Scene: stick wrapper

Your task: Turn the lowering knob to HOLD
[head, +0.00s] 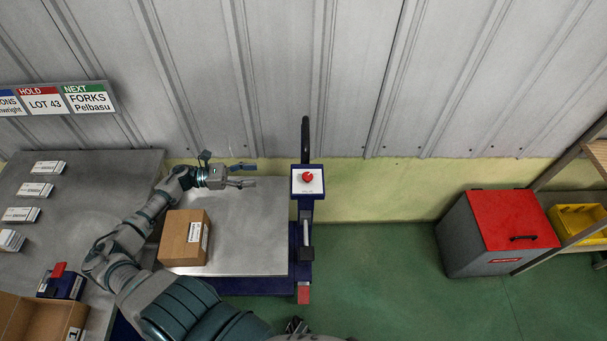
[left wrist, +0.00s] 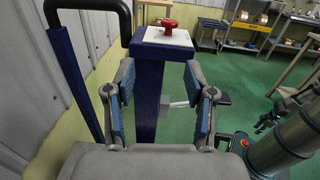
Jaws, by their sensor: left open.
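The red lowering knob (head: 308,177) sits on a white plate (head: 299,187) on top of the blue post of a lift table. The plate's lettering is too small to read. In the left wrist view the knob (left wrist: 168,25) stands beyond my fingers, on top of the post (left wrist: 148,100). My left gripper (head: 243,175) is open and empty, left of the knob and apart from it, pointing toward the post. Its two fingers (left wrist: 160,80) frame the post in the wrist view. A dark gripper, seemingly my right one (left wrist: 268,118), shows small at the right; its jaws are unclear.
A cardboard box (head: 185,238) sits on the lift's steel platform (head: 262,235) below my left arm. A black handle (head: 305,138) rises behind the knob. A pedal with a red end (head: 303,294) is low on the post. A red-lidded bin (head: 512,220) stands right; green floor between is clear.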

